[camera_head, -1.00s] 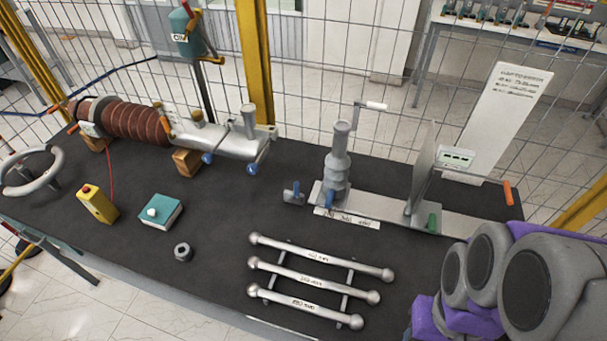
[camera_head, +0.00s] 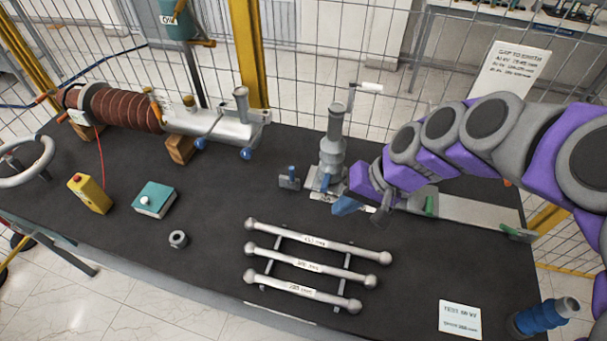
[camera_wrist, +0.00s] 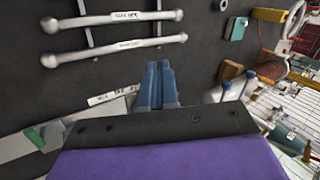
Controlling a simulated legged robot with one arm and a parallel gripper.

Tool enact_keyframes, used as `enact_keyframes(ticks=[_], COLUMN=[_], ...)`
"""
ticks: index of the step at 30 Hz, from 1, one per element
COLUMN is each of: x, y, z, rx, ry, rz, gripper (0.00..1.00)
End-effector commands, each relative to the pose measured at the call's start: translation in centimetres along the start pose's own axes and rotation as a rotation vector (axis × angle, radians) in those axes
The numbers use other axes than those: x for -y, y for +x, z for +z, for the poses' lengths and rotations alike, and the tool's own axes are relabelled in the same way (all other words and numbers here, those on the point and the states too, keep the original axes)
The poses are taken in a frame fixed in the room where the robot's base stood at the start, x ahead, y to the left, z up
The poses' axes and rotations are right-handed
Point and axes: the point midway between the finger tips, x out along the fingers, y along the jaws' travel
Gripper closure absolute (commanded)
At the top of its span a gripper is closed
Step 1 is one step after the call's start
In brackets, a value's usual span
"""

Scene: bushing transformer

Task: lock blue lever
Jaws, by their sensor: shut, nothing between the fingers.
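A blue lever (camera_head: 291,171) stands up from a small grey block left of the grey post (camera_head: 332,150) in the head view. A second blue lever (camera_head: 325,181) is at the foot of the post. I cannot tell which one the task names. My gripper (camera_head: 340,207) is just right of and in front of the post's foot, with blue fingers over the table. In the wrist view my gripper (camera_wrist: 158,72) has its fingers together with nothing between them. Neither blue lever is clearly visible in the wrist view.
A green lever (camera_head: 430,205) is on the rail right of my gripper. A rack of grey rods (camera_head: 310,266) lies in front. The brown ribbed bushing (camera_head: 115,108) is at the back left. A blue ribbed piece (camera_head: 541,316) stands front right.

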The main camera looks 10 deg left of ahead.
Motion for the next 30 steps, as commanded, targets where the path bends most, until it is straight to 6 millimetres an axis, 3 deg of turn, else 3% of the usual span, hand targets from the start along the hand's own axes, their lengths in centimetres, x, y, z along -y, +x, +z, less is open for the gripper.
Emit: enact_keyframes(ticks=[8, 16, 22, 30], x=[-0.2, -3.4, -6.1, -7.3], y=[3.9, 8.0, 10.3, 11.1], z=[-7.9, -14.6, -17.1, -18.0], rx=[-0.077, -0.164, -0.206, -0.225], ry=[0.085, 0.225, 0.303, 0.336], rz=[-0.163, -0.257, -0.278, -0.282], gripper=[1.00, 1.00, 1.00, 1.00])
